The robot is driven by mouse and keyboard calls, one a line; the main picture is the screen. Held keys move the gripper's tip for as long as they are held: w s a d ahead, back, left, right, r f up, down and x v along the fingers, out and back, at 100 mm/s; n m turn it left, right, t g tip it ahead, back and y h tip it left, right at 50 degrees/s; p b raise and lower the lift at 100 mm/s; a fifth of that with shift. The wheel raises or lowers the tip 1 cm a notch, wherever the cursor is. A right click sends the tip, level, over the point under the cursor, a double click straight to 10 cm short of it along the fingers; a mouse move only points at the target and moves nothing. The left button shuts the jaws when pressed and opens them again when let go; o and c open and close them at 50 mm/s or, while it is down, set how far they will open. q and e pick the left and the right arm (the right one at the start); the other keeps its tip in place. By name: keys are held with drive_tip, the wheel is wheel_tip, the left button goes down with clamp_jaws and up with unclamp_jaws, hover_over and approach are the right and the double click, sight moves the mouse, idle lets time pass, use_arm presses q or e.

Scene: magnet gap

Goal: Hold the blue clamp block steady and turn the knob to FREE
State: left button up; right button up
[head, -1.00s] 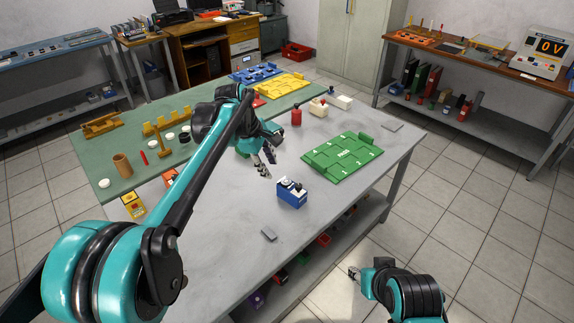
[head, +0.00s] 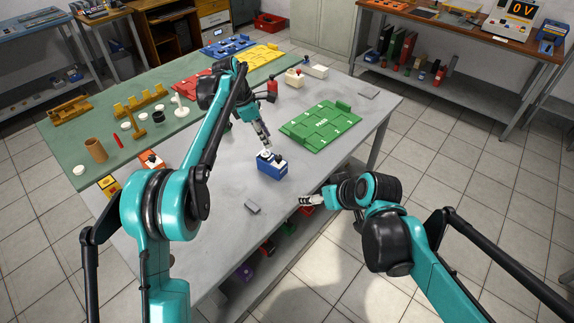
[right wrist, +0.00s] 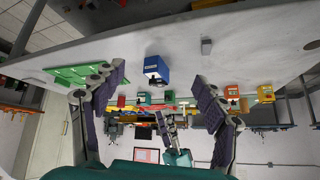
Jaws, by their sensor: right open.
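The blue clamp block (head: 272,168) stands on the grey table, with a white part and a dark knob-like part on top. Its markings are too small to read. It also shows upside down in the right wrist view (right wrist: 156,70). My left gripper (head: 264,139) is just behind the block, pointing down towards it. I cannot tell whether it touches or how far its fingers are apart. My right gripper (head: 308,201) is at the table's front edge, to the right of and nearer than the block. Its fingers are spread and empty in the right wrist view (right wrist: 162,76).
A small grey piece (head: 252,206) lies in front of the block. A green board (head: 320,127) lies behind and to the right. An orange box (head: 151,160) and a yellow box (head: 109,185) stand at left. The table around the block is mostly clear.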

drive_tip(key=w+a+f+n+y, duration=0.2)
drive_tip(key=w, duration=0.4)
drive_tip(key=w+a+f+n+y, duration=0.1)
drive_tip(key=w+a, duration=0.1)
drive_tip(key=w, duration=0.5)
drive_tip(key=n+t+y, duration=0.1)
drive_tip(key=n+y, duration=0.1)
approach(272, 163)
drive_tip(key=w+f, duration=0.1)
drive_tip(key=w+f+n+y, duration=0.1)
drive_tip(key=w+f+y, duration=0.1)
drive_tip(key=f, duration=0.1)
drive_tip(key=shift+a+f+n+t, duration=0.1)
drive_tip(key=shift+a+n+t, duration=0.2)
drive_tip(key=shift+x, duration=3.95)
